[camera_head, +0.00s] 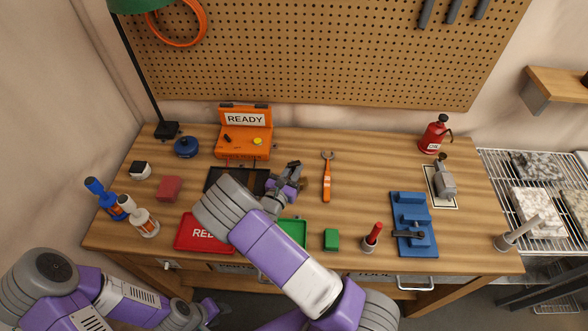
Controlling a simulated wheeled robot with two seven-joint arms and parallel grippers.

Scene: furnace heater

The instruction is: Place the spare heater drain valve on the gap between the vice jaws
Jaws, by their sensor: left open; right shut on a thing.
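My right gripper (287,184) is over the middle of the bench, beside the right end of a dark tray (222,180). It is shut on a small greyish thing (294,168), probably the drain valve; its shape is too small and partly covered to make out. A blue fixture (410,200) that looks like the vice lies at the right of the bench, well apart from this gripper. It has raised blocks with gaps between them and a dark handle (408,234). My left gripper (220,312) is open, low in front of the bench edge.
A red tray (190,236) and a green tray (295,230) lie partly under my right arm. An orange READY case (244,145) stands behind; a grey device (444,182) is behind the vice.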

